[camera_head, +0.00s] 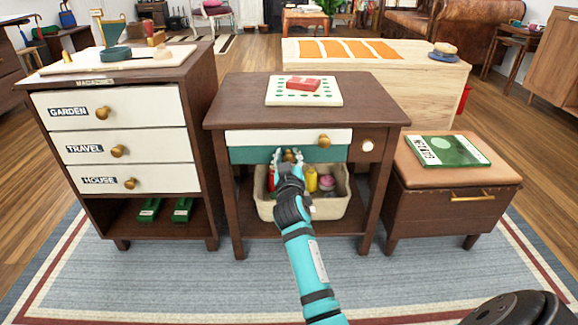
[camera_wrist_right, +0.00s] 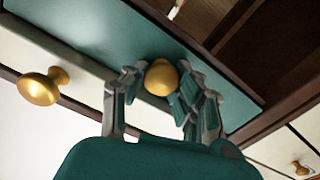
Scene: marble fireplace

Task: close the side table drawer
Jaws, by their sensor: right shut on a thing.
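The side table (camera_head: 235,115) stands in the middle of the head view. It has a white drawer front (camera_head: 270,137) with a gold knob (camera_head: 324,141), and a teal drawer front (camera_head: 245,155) directly below. My right gripper (camera_head: 288,156) is at the teal front. In the wrist view the fingers of my right gripper (camera_wrist_right: 165,92) are around a round gold knob (camera_wrist_right: 161,78) on the teal front (camera_wrist_right: 100,35). The white front's knob (camera_wrist_right: 42,88) is beside it, free. How far either drawer stands out is hard to tell. My left gripper is out of view.
A basket (camera_head: 335,207) with bottles sits on the table's lower shelf. A card and red box (camera_head: 303,84) lie on top. A cabinet (camera_head: 70,205) stands close on the left, a padded stool (camera_head: 440,215) on the right. The rug (camera_head: 180,285) in front is clear.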

